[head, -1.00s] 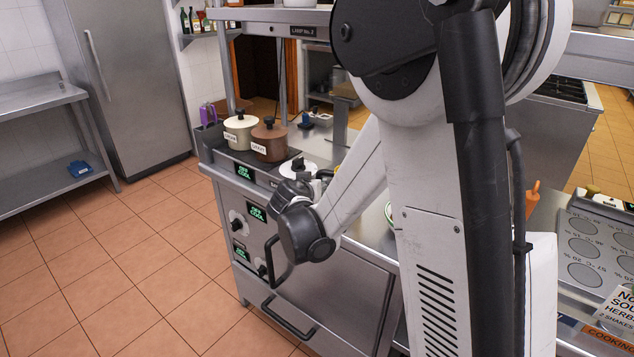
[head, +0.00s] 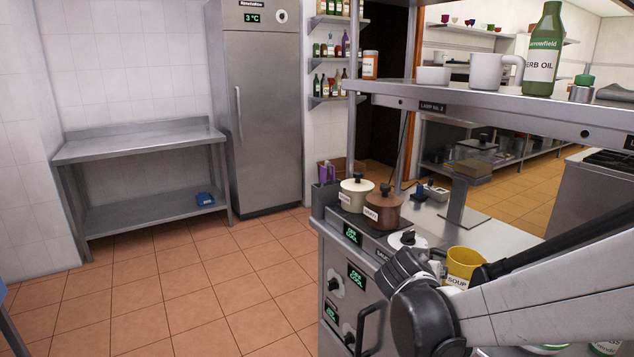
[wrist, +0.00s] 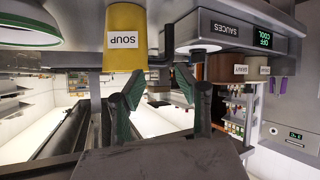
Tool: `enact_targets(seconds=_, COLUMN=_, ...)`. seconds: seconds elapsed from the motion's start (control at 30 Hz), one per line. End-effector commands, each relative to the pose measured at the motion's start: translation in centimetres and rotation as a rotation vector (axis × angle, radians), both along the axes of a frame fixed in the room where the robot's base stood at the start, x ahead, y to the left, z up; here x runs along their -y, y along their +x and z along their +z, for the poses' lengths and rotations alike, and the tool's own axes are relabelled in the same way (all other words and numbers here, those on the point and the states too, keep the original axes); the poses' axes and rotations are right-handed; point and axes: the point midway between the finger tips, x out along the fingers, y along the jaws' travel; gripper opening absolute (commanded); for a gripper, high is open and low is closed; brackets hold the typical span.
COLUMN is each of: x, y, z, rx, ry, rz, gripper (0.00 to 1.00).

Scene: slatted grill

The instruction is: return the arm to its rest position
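In the wrist view my gripper (wrist: 158,86) has its two fingers spread apart with nothing between them. This view is upside down. The yellow mug labelled SOUP (wrist: 124,42) shows near the left finger, and I see no contact. In the head view my white arm (head: 560,290) reaches in from the lower right. Its dark wrist end (head: 425,315) is in front of the counter's front side, left of and below the yellow mug (head: 464,264). The fingers cannot be clearly made out there.
A cream pot (head: 356,193) and a brown pot (head: 382,210) stand at the counter's back left. A shelf (head: 450,102) above holds a green bottle (head: 543,55) and cups. A steel table (head: 140,146) and a fridge (head: 262,120) stand at left. The tiled floor (head: 190,290) between is clear.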

Motion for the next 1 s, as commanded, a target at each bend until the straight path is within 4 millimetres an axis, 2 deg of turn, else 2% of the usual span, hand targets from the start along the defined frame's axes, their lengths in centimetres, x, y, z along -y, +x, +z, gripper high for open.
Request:
enact_targets(seconds=0.03, x=0.1, y=-1.3, z=0.5, rx=-0.025, ry=0.01, rz=0.011, gripper=0.32)
enact_targets(seconds=0.4, x=-1.0, y=-9.6, z=2.5, rx=-0.198, ry=0.085, rz=0.134, gripper=0.32)
enact_targets(seconds=0.8, x=-3.8, y=-19.1, z=2.9, rx=-0.327, ry=0.176, rz=0.323, gripper=0.32)
enact_targets(seconds=1.0, x=-5.6, y=-23.1, z=2.6, rx=-0.36, ry=0.213, rz=0.422, gripper=0.32)
